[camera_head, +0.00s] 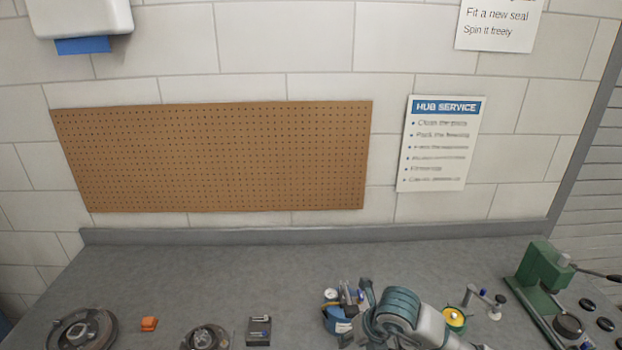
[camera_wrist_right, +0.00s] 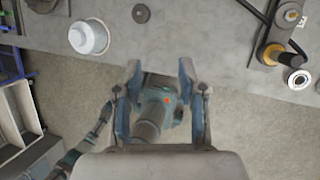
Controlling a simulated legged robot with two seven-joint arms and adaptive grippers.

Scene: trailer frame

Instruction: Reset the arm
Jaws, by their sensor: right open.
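My right arm comes up from the bottom of the head view, right of centre. Its right gripper (camera_head: 353,296) is over the front part of the grey bench, close in the picture to a blue round container (camera_head: 338,322) that it partly hides. In the right wrist view the two fingers of the right gripper (camera_wrist_right: 159,68) stand wide apart with nothing held between them. Beyond them show the bench edge, the floor and a teal and grey jointed part. My left gripper is not seen in either view.
The grey bench (camera_head: 230,265) is clear along the back. A green press (camera_head: 543,280) stands right.

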